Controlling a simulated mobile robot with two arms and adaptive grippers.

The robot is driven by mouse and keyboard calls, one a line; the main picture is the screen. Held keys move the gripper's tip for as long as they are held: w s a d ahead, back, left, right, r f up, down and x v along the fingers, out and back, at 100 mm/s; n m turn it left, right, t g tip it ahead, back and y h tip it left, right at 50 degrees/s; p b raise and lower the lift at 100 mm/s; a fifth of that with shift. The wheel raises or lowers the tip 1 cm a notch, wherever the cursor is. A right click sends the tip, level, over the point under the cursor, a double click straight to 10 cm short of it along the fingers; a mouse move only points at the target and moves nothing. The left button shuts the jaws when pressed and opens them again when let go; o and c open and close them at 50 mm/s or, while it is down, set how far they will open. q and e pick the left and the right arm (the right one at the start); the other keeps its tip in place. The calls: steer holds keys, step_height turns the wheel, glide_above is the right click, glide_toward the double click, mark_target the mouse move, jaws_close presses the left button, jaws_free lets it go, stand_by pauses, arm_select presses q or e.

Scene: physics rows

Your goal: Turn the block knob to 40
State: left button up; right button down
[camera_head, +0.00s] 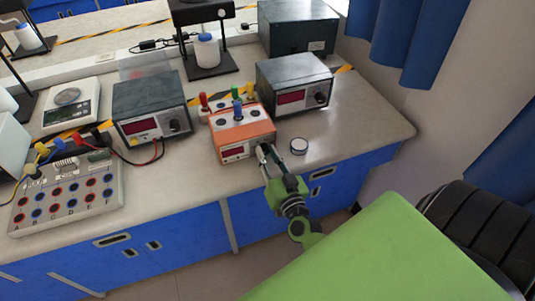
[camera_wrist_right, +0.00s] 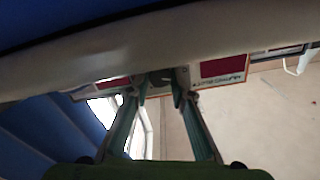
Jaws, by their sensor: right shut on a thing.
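An orange-topped block (camera_head: 243,130) with a small red display (camera_head: 233,153) stands at the front of the bench. My right gripper (camera_head: 265,152) reaches its front face from below right. In the right wrist view, the two green fingers (camera_wrist_right: 161,92) close in around the dark knob (camera_wrist_right: 160,76) on the block's front. The red display panel also shows there (camera_wrist_right: 222,67). The fingers largely cover the knob, and I cannot read its setting or the display's number. My left gripper is not in view.
Grey meter boxes stand at left (camera_head: 151,107) and behind right (camera_head: 295,84). A socket board (camera_head: 66,193) with cables is at far left. The bench's right end (camera_head: 370,125) is clear.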

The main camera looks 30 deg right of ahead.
steer(key=m, duration=0.8)
steer(key=shift+d+m, duration=0.1)
steer(key=shift+m, duration=0.2)
stand_by(0.3)
steer(key=c, duration=1.8)
jaws_free()
steer(key=shift+s+f, duration=0.1)
steer(key=shift+f, duration=0.05)
